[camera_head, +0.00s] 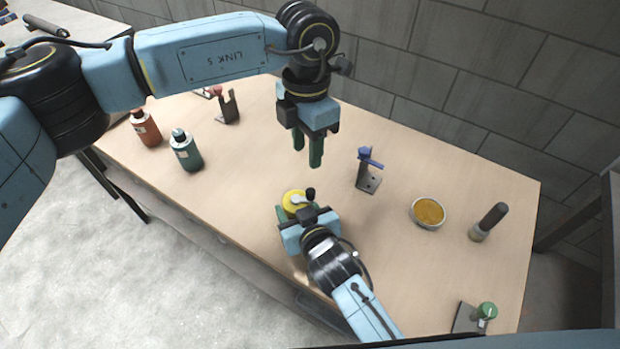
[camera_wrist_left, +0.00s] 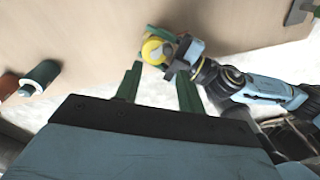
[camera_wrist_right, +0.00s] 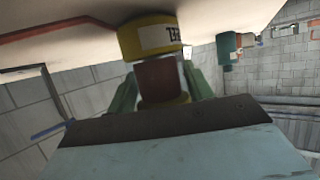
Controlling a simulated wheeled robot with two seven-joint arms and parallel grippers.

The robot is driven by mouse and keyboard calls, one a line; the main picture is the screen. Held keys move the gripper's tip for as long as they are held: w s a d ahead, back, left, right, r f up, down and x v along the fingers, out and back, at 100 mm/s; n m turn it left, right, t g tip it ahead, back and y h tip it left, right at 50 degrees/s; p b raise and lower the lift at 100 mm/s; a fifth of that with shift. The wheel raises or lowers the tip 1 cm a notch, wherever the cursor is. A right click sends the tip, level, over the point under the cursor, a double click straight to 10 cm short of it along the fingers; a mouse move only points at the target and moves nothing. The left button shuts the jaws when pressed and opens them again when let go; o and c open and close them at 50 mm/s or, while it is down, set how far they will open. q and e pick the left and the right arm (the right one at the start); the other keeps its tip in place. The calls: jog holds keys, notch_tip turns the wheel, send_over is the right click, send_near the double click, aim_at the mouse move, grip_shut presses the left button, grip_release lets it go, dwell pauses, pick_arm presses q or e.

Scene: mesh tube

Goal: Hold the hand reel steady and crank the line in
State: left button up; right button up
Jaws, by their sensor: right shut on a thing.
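The yellow hand reel (camera_head: 294,200) stands on the table near its front edge, with a dark crank knob (camera_head: 310,193) on top at its right. My right gripper (camera_head: 293,213) is shut on the reel; its green fingers lie on both sides of it. In the right wrist view the reel (camera_wrist_right: 150,40) shows a white label and a brown lower part between the fingers. My left gripper (camera_head: 307,150) is open and empty, pointing down, above and behind the reel. In the left wrist view its fingers (camera_wrist_left: 157,88) are apart, with the reel (camera_wrist_left: 153,50) beyond them.
A red bottle (camera_head: 146,128) and a green bottle (camera_head: 186,150) stand at left. A blue-topped bracket (camera_head: 369,172), a round tin (camera_head: 428,212), a dark-handled tool (camera_head: 488,222) and a green-knobbed block (camera_head: 480,314) stand at right. The table (camera_head: 400,270) is bare between them.

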aim_at(311, 189)
pick_arm(q)
jog(key=f+n+g, duration=0.1)
jog(key=f+n, duration=0.2)
jog(key=n, duration=0.2)
jog(key=s+f+n+g, duration=0.1)
jog(key=f+n, duration=0.2)
jog(key=n, duration=0.2)
jog(key=f+n+g+h, duration=0.1)
jog(key=f+n, duration=0.2)
jog(key=n, duration=0.1)
jog(key=shift+s+d+f+n, duration=0.1)
jog(key=shift+s+d+n, duration=0.15)
jog(key=shift+s+n, duration=0.15)
